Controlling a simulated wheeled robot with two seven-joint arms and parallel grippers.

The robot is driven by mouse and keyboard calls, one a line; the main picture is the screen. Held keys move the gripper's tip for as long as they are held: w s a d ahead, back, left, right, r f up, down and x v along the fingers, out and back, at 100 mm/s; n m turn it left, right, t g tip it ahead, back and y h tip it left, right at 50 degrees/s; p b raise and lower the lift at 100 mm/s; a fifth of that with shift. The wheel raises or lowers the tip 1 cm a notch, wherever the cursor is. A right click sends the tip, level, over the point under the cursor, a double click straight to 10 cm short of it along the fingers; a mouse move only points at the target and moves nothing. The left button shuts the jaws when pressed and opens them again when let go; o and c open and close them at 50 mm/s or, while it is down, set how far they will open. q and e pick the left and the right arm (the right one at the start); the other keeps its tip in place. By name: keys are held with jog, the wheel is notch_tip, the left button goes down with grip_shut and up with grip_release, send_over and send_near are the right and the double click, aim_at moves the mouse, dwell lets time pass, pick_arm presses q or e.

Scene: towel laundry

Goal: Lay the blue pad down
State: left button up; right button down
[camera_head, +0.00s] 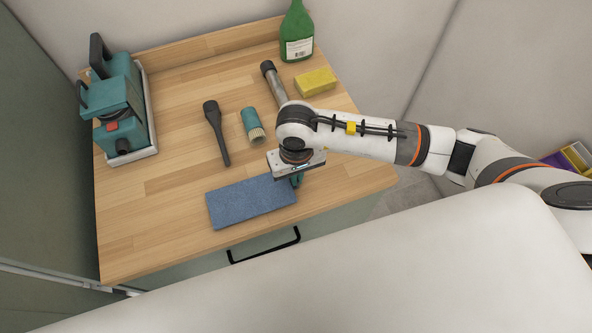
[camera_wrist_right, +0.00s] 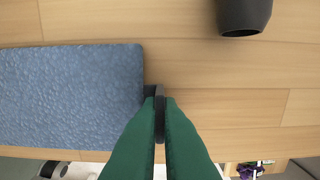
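The blue pad (camera_head: 250,203) is a flat, textured rectangle near the front edge of the wooden worktop. It looks flat on the wood, though a small gap beneath it cannot be ruled out. It fills the left of the right wrist view (camera_wrist_right: 70,95). My right gripper (camera_head: 297,181) is just off the pad's right end, pointing down. In the wrist view its green fingers (camera_wrist_right: 158,98) come together at dark tips beside the pad's right edge, with no pad visible between them. My left gripper is out of view.
The worktop (camera_head: 165,215) holds a teal machine (camera_head: 120,105), a black nozzle (camera_head: 216,132), a teal brush (camera_head: 253,125), a metal-and-black tube (camera_head: 273,82), a yellow sponge (camera_head: 315,81) and a green bottle (camera_head: 297,33). Wood left of the pad is clear. A black drawer handle (camera_head: 264,252) is below the front edge.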

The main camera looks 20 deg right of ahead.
jog(key=shift+s+f, duration=0.1)
jog(key=shift+f, duration=0.05)
jog(key=shift+f+b, duration=0.2)
jog(key=shift+b, duration=0.15)
jog(key=c, duration=1.6)
grip_release()
jog(key=shift+r, duration=0.1)
jog(key=shift+r+p, duration=0.25)
jog(key=shift+p, duration=0.15)
notch_tip(320, 180, up, 12)
jog(key=b, duration=0.4)
